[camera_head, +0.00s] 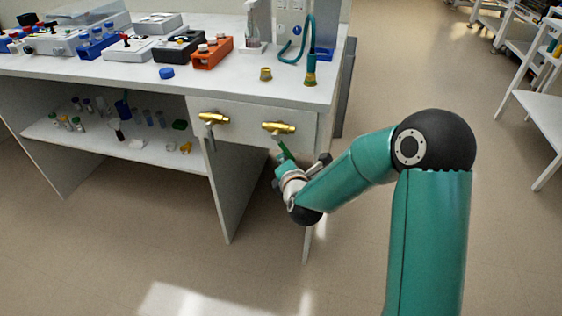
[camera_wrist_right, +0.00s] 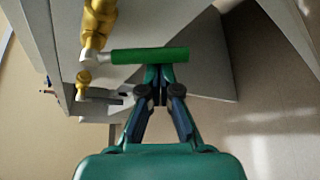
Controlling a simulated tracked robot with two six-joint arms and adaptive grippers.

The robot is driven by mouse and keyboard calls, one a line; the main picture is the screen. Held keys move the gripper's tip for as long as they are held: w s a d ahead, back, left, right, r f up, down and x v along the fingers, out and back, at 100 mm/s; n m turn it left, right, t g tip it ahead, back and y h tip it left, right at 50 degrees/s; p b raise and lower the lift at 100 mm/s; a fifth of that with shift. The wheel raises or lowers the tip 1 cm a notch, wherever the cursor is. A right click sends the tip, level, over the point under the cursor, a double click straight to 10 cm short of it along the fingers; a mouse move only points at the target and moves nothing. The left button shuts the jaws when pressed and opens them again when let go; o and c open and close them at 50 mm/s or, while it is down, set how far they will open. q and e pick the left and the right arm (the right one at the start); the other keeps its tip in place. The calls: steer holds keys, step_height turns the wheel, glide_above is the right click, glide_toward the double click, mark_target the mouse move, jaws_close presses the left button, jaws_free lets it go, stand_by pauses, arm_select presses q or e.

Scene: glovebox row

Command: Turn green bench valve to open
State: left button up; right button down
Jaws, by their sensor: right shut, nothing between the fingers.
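The green valve is a brass body (camera_head: 279,128) on the bench's front panel, with a green lever (camera_head: 284,148) slanting down and right from it. In the right wrist view the brass body (camera_wrist_right: 97,22) is at upper left and the green lever (camera_wrist_right: 150,55) runs across, level in the picture. My right gripper (camera_head: 281,169) is at the lever's lower end. In the wrist view its fingertips (camera_wrist_right: 160,71) are together, with nothing between them, right against or just short of the lever; I cannot tell if they touch. My left gripper is out of view.
A second brass valve (camera_head: 212,118) with a grey lever hanging down sits to the left. The bench top (camera_head: 225,85) carries several instruments and fittings, including an orange block (camera_head: 212,53). A shelf below holds small bottles. The floor to the right is clear up to a white rack (camera_head: 538,95).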

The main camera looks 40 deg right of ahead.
steer(key=shift+s+d+r, duration=0.2)
steer(key=shift+s, duration=0.05)
stand_by(0.3)
steer(key=shift+s+d+r+p, duration=0.3)
steer(key=shift+r+p, duration=0.1)
steer(key=shift+p, duration=0.05)
steer(key=r, duration=0.1)
steer(key=s+d+r+p, duration=0.1)
steer(key=r+p, duration=0.1)
steer(key=shift+s+d+r, duration=0.15)
steer(key=shift+s+r, duration=0.1)
